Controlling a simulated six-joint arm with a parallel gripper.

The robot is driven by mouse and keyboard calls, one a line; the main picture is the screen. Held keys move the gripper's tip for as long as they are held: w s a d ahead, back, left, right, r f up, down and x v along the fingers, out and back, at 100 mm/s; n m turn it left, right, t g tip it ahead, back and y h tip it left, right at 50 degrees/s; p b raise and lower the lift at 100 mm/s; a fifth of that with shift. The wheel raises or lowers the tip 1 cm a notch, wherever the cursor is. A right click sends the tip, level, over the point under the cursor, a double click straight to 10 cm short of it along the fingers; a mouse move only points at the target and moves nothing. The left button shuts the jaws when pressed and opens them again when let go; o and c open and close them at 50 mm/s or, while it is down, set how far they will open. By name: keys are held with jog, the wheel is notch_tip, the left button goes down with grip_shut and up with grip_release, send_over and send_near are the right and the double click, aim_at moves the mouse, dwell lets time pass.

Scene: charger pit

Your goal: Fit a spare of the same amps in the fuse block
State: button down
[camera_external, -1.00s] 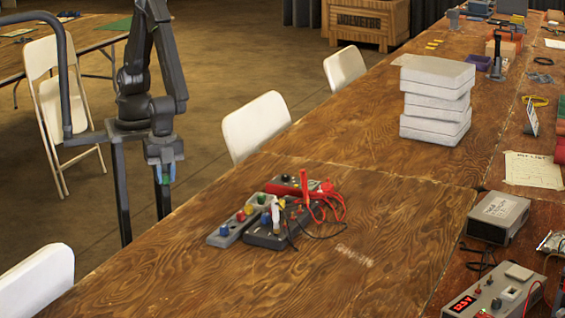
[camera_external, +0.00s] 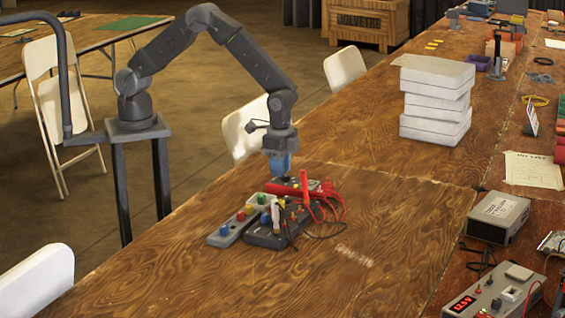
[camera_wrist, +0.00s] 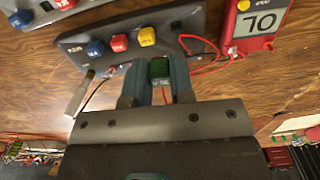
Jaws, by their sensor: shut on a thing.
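My gripper (camera_wrist: 157,84) is shut on a green fuse (camera_wrist: 159,69) in the wrist view. In the external view my gripper (camera_external: 281,172) hangs beside the red meter at the far end of the device cluster. The dark fuse block (camera_wrist: 178,22) carries a blue (camera_wrist: 95,47), a red (camera_wrist: 119,43) and a yellow fuse (camera_wrist: 147,36) in a row. Its body also shows in the external view (camera_external: 262,239). A lighter grey strip (camera_external: 226,235) with coloured fuses lies to its left. The fingers and fuse hide part of the area beneath; whether the fuse touches anything, I cannot tell.
The red meter (camera_wrist: 246,43) has a display and trailing red leads (camera_wrist: 203,57). A pale-handled tool (camera_wrist: 79,96) lies near the block. A white stack (camera_external: 435,105) stands farther back. A grey box (camera_external: 498,217) is at right.

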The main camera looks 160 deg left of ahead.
jog(key=shift+n, duration=0.3)
jog(key=shift+s+a+f, duration=0.15)
jog(key=shift+a+f, duration=0.2)
jog(key=shift+f, duration=0.35)
jog(key=shift+s+a+f, duration=0.15)
jog(key=shift+a+f, duration=0.25)
jog(key=shift+f, duration=0.25)
jog(key=shift+s+a+f, duration=0.15)
jog(key=shift+a+f, duration=0.2)
jog(key=shift+f, duration=0.35)
jog(key=shift+d+f, duration=0.1)
jog(key=shift+f, duration=0.75)
dwell(0.6)
jog(key=c, duration=0.6)
grip_release()
jog(key=shift+s, duration=0.1)
jog(key=shift+r, duration=3.8)
